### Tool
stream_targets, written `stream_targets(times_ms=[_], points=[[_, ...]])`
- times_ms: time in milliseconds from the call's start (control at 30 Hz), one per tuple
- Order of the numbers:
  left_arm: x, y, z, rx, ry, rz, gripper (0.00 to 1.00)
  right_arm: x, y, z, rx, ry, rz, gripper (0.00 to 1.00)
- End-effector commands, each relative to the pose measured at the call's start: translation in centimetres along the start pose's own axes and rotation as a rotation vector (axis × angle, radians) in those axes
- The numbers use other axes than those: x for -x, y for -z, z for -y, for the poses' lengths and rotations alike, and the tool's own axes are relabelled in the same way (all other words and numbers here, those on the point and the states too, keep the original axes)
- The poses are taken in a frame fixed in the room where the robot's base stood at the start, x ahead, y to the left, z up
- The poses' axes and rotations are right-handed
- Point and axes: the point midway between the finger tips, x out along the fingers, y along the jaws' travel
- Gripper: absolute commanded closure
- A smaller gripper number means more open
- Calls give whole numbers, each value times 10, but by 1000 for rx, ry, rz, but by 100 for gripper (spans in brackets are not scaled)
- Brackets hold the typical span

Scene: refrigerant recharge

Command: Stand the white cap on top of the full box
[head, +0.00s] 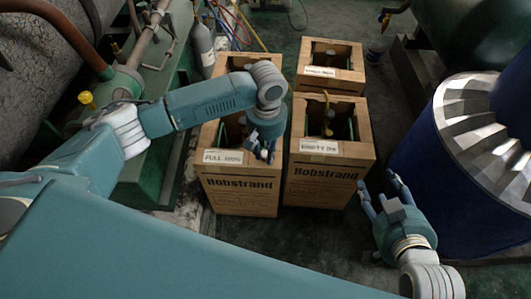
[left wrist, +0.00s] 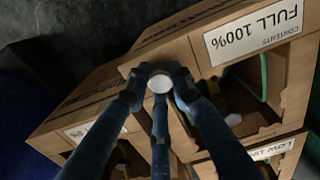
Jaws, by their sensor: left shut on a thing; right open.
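The full box (head: 240,198) is an open-topped brown carton with a "FULL 100%" label, front left of the cartons in the head view. It also shows in the left wrist view (left wrist: 191,62), its label upside down. My left gripper (head: 264,153) is over the front right corner of this box. Its fingers are shut on the white cap (left wrist: 160,83), a small round white disc between the fingertips. The cap is over the box's rim; I cannot tell whether it touches the cardboard. My right gripper (head: 377,183) is open and empty, right of the cartons.
The empty box (head: 325,188) stands just right of the full box. A third carton (head: 345,77) stands behind it. A large blue drum (head: 425,165) is at the right, close to my right gripper. A grey bottle (head: 203,45) stands behind the full box.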

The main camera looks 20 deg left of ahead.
Motion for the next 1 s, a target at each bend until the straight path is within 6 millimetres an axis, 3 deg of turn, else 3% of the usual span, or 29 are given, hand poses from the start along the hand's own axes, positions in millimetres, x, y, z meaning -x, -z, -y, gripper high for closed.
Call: stream_targets(times_ms=[300, 667, 700, 800, 1000], points=[[-1, 0, 0, 0, 0, 0, 100, 0, 3, 0, 0, 1, -11, 51], [-3, 0, 0, 0, -1, 0, 100, 1, -7, -1, -1, -2, 30, 51], [-4, 0, 0, 0, -1, 0, 76, 1, -8, -1, -1, -3, 35, 51], [-4, 0, 0, 0, -1, 0, 59, 1, -10, -1, -1, -3, 40, 51], [-4, 0, 0, 0, -1, 0, 59, 1, -10, -2, -1, -3, 40, 51]])
